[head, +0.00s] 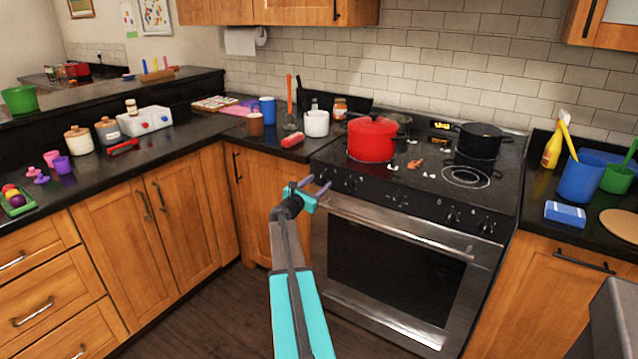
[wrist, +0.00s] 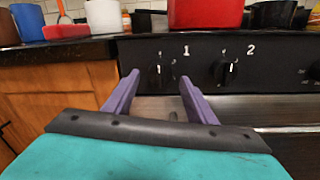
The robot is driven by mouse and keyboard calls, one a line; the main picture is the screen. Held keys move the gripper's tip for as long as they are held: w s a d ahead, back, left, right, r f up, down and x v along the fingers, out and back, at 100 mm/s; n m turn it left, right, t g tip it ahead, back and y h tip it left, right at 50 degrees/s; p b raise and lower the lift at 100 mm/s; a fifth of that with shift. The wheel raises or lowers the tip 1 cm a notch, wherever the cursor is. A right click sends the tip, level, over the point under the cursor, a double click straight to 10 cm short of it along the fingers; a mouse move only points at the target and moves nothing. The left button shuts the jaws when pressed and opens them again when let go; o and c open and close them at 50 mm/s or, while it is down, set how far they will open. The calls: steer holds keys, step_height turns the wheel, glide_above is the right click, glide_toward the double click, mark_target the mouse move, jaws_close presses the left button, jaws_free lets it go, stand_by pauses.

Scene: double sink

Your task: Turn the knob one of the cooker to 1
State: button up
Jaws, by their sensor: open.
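The cooker (head: 330,215) is a black and steel range with a row of black knobs along its front panel. In the wrist view, the left knob (wrist: 155,68) is beside the white numeral 1. My gripper (wrist: 159,76) is open, its two purple fingers on either side of that knob in the picture. I cannot tell whether they touch it. A second knob (wrist: 225,71), with a white mark, sits to the right by the numeral 2. In the head view my gripper (head: 314,188) is at the left end of the cooker's front; the dial setting is too small to read.
A red pot (head: 371,140) and a black pot (head: 480,140) stand on the cooktop. The oven handle (head: 395,225) runs below the knobs. A red block (head: 292,140) and a white cup (head: 317,123) are on the counter to the left.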

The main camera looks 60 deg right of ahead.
steer(key=shift+d, duration=0.85)
steer(key=c, duration=1)
steer(key=shift+a, duration=0.15)
steer(key=shift+c, duration=0.2)
